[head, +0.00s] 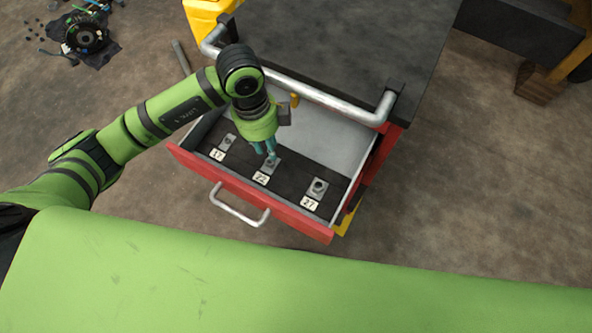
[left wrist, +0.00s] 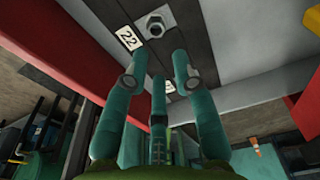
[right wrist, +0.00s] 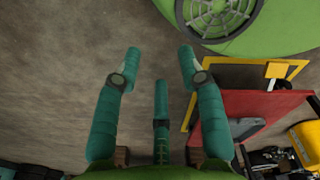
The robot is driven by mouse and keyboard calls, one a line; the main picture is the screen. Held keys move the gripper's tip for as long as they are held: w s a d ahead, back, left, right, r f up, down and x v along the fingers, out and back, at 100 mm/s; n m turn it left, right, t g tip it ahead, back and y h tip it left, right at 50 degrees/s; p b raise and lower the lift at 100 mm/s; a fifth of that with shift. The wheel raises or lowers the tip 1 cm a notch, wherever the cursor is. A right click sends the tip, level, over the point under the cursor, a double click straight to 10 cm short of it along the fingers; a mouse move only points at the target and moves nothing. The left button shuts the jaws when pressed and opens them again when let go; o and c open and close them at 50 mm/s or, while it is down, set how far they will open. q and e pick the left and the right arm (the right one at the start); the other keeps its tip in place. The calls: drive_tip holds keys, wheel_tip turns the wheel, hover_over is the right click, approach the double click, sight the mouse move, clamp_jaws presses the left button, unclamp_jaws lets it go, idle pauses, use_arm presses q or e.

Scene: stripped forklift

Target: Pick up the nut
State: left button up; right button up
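Three grey nuts sit on small plates in the open drawer (head: 200,166), beside labels 17, 22 and 27. The middle nut (head: 270,162), by label 22, also shows in the left wrist view (left wrist: 156,25). The nut by 17 (head: 226,142) is at the left and the nut by 27 (head: 318,186) at the right. My left gripper (head: 270,153) points down just above the middle nut. In the left wrist view its teal fingers (left wrist: 159,60) are apart and empty, with the nut beyond their tips. My right gripper (right wrist: 160,58) is open and empty over bare floor.
The drawer has a red front with a metal handle (head: 240,214). The cart's dark top (head: 350,40) and its grey rail (head: 310,93) stand behind my left gripper. A dark round part (head: 85,36) lies on the floor at the far left.

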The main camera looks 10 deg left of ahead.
sight(268, 160)
use_arm(q)
drive_tip(key=f, duration=0.2)
drive_tip(key=shift+w+a+f, duration=0.1)
drive_tip(key=shift+a+f, duration=0.3)
wheel_tip(268, 160, down, 4)
drive_tip(key=shift+d+r+p, duration=0.15)
drive_tip(key=shift+r+p, duration=0.05)
drive_tip(key=shift+p, duration=0.3)
drive_tip(key=shift+d+f, duration=0.1)
drive_tip(key=shift+f, duration=0.3)
drive_tip(key=shift+s, duration=0.2)
clamp_jaws()
use_arm(e)
drive_tip(key=a, duration=0.1)
drive_tip(key=w+a+r, duration=0.1)
drive_tip(key=shift+w+a+r, duration=0.1)
drive_tip(key=shift+a, duration=0.2)
